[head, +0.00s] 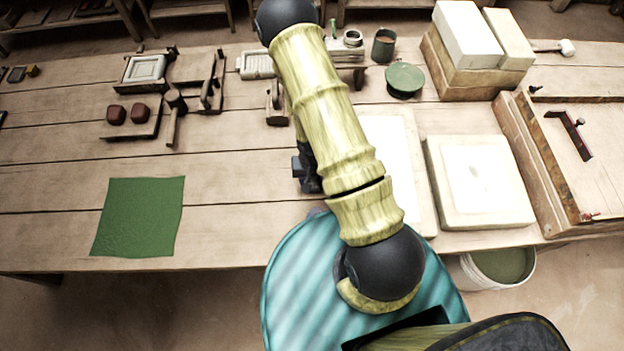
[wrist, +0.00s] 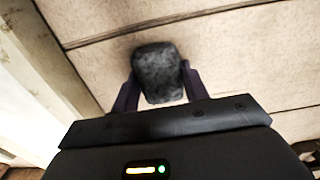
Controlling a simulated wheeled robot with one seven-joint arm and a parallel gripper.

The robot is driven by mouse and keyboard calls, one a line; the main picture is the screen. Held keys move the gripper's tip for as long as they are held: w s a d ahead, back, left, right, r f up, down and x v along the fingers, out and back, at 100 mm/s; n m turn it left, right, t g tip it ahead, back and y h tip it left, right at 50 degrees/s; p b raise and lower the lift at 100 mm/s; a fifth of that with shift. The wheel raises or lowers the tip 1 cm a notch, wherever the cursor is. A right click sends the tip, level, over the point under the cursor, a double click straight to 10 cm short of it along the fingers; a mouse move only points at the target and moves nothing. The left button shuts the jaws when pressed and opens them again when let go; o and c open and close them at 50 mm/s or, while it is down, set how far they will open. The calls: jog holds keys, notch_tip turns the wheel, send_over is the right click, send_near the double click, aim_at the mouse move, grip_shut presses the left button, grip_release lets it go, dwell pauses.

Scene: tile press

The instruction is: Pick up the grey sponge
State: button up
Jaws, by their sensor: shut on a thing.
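The grey sponge (wrist: 157,66) is a dark, mottled block with rounded corners in the wrist view. It sits between the two fingers of my gripper (wrist: 160,84), which is shut on it, with a finger against each side. The wooden table top shows behind the sponge; I cannot tell whether the sponge touches it. In the head view, part of my gripper (head: 306,174) shows as a dark shape left of my arm, and the sponge is hidden there.
A pale slab (head: 397,135) lies just right of my gripper, with a square plaster mould (head: 475,165) beyond it. A green cloth (head: 140,215) lies at left. Stacked blocks (head: 465,75) stand at back right. Bare planks lie between cloth and gripper.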

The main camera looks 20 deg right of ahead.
aim_at(312, 179)
jog(key=shift+r, duration=0.15)
notch_tip(312, 179, up, 10)
jog(key=shift+f, duration=0.15)
dwell(0.4)
dwell(0.4)
